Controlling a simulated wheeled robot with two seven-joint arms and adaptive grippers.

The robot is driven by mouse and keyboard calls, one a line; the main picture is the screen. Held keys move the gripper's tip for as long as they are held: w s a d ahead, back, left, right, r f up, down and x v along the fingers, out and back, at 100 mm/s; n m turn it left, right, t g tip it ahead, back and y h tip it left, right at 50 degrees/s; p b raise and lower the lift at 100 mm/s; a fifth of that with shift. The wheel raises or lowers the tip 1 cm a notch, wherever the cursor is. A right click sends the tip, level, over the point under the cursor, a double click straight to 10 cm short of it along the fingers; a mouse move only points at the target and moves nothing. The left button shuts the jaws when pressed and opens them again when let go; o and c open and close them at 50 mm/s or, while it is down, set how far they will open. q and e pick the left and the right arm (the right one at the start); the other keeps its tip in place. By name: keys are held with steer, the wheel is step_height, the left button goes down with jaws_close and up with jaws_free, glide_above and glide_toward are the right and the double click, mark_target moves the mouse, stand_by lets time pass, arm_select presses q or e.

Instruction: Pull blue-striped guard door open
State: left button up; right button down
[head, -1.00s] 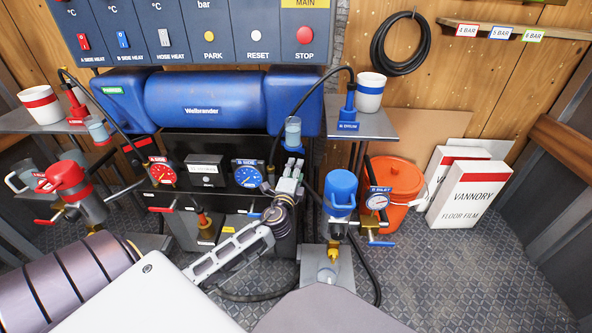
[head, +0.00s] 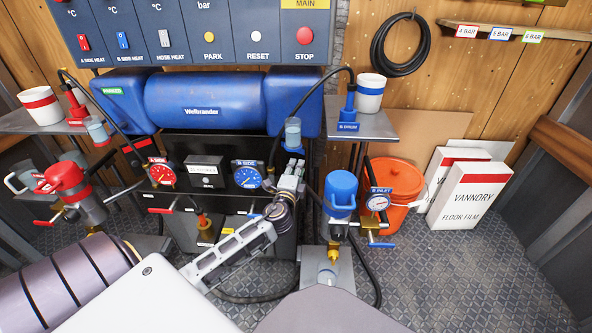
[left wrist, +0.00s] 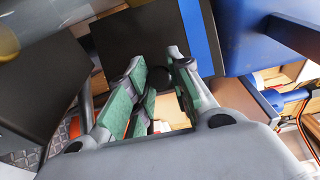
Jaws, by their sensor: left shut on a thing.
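The blue-striped guard door (left wrist: 150,40) shows in the left wrist view as a dark panel with a blue stripe along its right side. My left gripper (left wrist: 160,70) is in front of it, shut on a part of the door. The held part is mostly hidden between the green-padded fingers. In the head view my left gripper (head: 292,170) is at the right side of the black machine front, just right of the blue-rimmed gauge (head: 248,175). The door is hard to make out there. My right gripper is not in view.
A blue-topped filter (head: 341,190) and an inlet gauge (head: 377,202) stand close to the right of my left gripper. Black hoses hang nearby. An orange bucket (head: 405,180) and white floor film boxes (head: 470,195) are further right. The floor at the right front is clear.

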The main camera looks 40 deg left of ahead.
arm_select(q)
jaws_close()
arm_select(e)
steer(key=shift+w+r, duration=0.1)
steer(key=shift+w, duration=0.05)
arm_select(q)
steer(key=shift+s, duration=0.1)
steer(key=shift+s+a+m+t+h, duration=0.45)
steer(key=shift+m+h, duration=0.25)
steer(key=shift+h, duration=0.2)
steer(key=shift+s+a+m+h+p, duration=0.2)
steer(key=shift+s+m+h, duration=0.2)
steer(key=shift+h, duration=0.3)
steer(key=shift+s+a+m+h+p, duration=0.15)
steer(key=shift+s+m+h, duration=0.25)
steer(key=shift+h, duration=0.3)
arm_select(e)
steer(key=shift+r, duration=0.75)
arm_select(q)
steer(key=shift+t, duration=0.25)
steer(key=shift+d, duration=0.1)
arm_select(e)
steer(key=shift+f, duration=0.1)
arm_select(q)
steer(key=o, duration=1)
jaws_free()
steer(key=shift+c, duration=0.2)
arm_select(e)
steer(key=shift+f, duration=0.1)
